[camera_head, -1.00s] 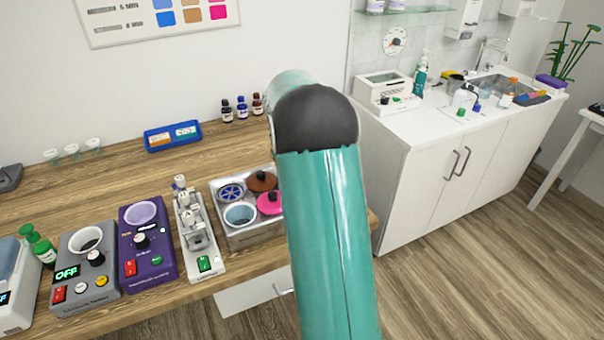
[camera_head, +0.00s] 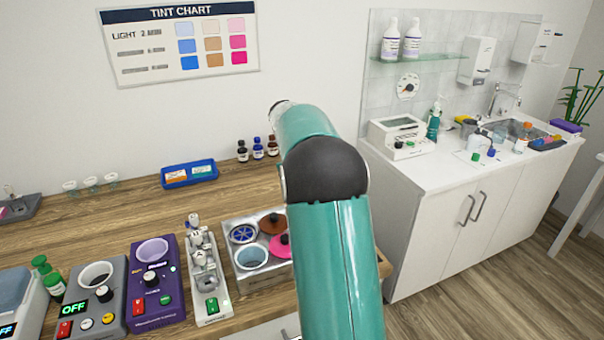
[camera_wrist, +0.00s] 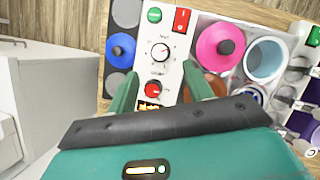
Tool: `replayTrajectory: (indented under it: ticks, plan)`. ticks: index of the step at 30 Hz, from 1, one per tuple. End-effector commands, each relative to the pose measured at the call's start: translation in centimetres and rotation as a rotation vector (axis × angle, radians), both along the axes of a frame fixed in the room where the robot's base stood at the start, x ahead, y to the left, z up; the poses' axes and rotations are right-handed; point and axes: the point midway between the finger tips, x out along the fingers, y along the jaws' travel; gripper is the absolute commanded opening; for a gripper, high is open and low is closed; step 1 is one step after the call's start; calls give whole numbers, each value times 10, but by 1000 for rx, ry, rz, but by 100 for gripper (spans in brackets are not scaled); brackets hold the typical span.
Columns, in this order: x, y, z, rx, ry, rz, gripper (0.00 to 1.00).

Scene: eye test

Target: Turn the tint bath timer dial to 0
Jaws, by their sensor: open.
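The tint bath (camera_wrist: 178,45) fills the middle of the wrist view, a pale panel between coloured pots. On it are a white dial with a black knob (camera_wrist: 160,53) and, below it, a red knob (camera_wrist: 153,90). Their labels are too small to read, so I cannot tell which is the timer dial. An orange-lit display (camera_wrist: 149,106) shows at the panel's lower end. My gripper (camera_wrist: 160,76) is open, its green fingers on either side of the red knob, with no clear contact. In the head view the bath (camera_head: 262,279) is partly behind my arm, which hides my gripper.
A red switch (camera_wrist: 181,19) and a green button (camera_wrist: 154,15) sit on the panel. A pink lid (camera_wrist: 220,45) and a blue lid (camera_wrist: 121,50) flank it. A white device (camera_head: 207,285) and a purple heater (camera_head: 155,300) stand left of the bath. A white cabinet (camera_head: 440,220) stands right.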

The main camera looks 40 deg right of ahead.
Motion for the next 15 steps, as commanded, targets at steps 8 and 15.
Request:
replayTrajectory:
  ticks: [8, 15]
  plan:
    - [20, 3, 47, -1, -1, 0, 51]
    - [24, 3, 59, 0, 1, 0, 51]
